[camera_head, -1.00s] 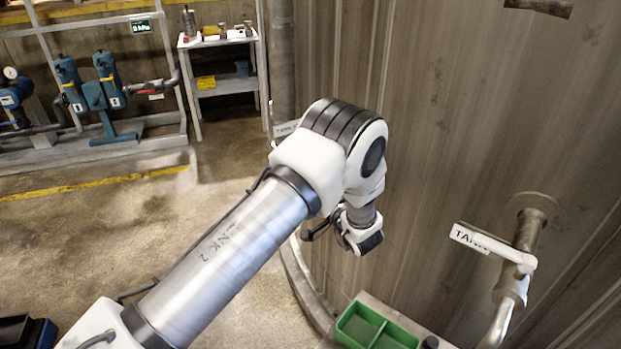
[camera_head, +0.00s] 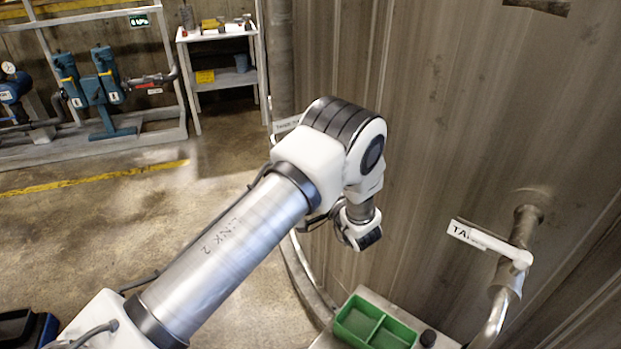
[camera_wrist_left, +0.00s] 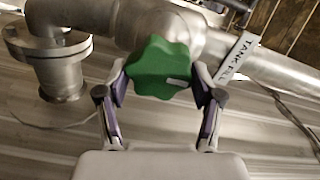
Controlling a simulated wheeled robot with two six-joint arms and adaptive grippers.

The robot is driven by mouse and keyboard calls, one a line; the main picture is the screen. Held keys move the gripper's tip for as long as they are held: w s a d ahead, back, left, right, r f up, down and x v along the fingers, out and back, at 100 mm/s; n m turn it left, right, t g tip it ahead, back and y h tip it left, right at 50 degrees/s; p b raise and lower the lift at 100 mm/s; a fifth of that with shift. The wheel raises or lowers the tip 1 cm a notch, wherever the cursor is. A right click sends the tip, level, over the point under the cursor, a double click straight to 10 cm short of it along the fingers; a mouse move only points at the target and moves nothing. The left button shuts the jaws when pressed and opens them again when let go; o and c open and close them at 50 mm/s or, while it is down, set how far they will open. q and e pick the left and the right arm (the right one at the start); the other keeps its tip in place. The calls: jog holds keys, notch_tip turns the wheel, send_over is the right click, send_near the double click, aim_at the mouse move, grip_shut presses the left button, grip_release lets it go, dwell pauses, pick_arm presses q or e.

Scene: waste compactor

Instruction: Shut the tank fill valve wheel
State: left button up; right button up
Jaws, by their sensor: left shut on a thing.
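The tank fill valve wheel (camera_wrist_left: 160,70) is a green lobed handwheel in the left wrist view, mounted at a metal pipe. A white label reading "TANK FILL" (camera_wrist_left: 237,58) hangs on the pipe to its right. My left gripper (camera_wrist_left: 160,82) is shut on the wheel, with one finger at each side of its rim. In the head view my left arm reaches toward the tank wall, and its wrist (camera_head: 360,225) shows. The wheel and the left fingertips are hidden there behind the arm. My right gripper is in neither view.
The grey tank wall (camera_head: 430,130) fills the right side. A white lever handle with a label (camera_head: 488,240) sits on a pipe there. A green divided tray (camera_head: 370,325) is below. Blue pumps (camera_head: 95,88) and a shelf (camera_head: 222,80) stand back left. The floor between is clear.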

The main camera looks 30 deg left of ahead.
pick_arm(q)
jog(key=o, duration=1.1)
jog(key=v, duration=0.7)
jog(key=shift+s+d, duration=0.15)
jog(key=shift+s, duration=0.05)
jog(key=shift+f, duration=0.1)
